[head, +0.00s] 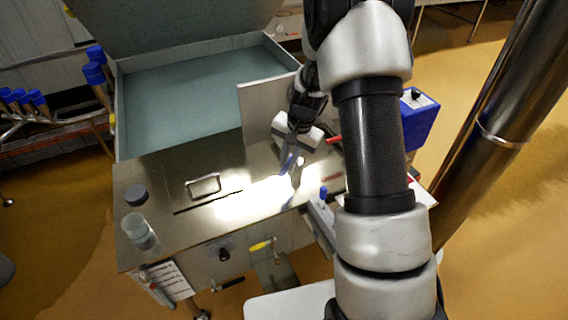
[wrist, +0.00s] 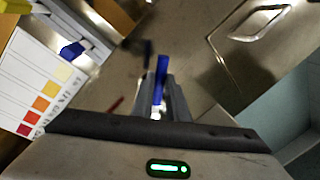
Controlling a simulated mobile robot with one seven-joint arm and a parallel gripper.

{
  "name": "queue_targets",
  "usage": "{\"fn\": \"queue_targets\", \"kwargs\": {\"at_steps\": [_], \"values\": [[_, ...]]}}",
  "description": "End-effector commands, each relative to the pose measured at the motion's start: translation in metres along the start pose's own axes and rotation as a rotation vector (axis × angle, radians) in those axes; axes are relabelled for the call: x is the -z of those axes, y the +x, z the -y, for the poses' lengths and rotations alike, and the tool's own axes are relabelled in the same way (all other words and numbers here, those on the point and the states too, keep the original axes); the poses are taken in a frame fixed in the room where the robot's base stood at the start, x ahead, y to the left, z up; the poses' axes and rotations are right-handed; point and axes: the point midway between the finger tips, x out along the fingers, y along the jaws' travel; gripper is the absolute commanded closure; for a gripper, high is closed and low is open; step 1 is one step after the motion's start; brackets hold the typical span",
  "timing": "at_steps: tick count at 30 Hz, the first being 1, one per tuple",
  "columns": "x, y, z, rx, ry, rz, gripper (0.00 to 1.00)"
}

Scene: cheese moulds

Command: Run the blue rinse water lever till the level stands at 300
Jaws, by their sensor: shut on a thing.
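My gripper (head: 288,170) is low over the right part of the steel top, beside the upright panel. In the wrist view, my gripper's fingers (wrist: 160,100) are closed around the blue lever (wrist: 161,72), which sticks up between them. In the head view the lever is mostly hidden by the fingers and glare. A clear cylindrical vessel (head: 138,230) stands at the left front of the top; no scale or level can be read on it. I see no legible 300 mark in either view.
A steel vat (head: 180,90) lies behind the top. A blue box (head: 420,118) stands at right. A colour chart card (wrist: 38,85) shows in the wrist view.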

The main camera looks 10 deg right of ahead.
Motion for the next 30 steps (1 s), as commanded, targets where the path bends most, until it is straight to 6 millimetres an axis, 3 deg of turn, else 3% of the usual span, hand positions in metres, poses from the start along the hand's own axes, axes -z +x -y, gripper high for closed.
{"fn": "queue_targets", "kwargs": {"at_steps": [9,23,24,27,30], "values": [[0.0014,-0.0014,-0.0081,-0.001,-0.104,0.02,1.0],[0.0016,-0.0023,-0.009,-0.001,-0.118,0.023,1.0],[0.0017,-0.0023,-0.009,-0.001,-0.118,0.023,0.85],[0.0016,-0.0022,-0.0089,-0.001,-0.118,0.023,0.68],[0.0016,-0.0021,-0.0088,-0.001,-0.118,0.023,0.68]]}}
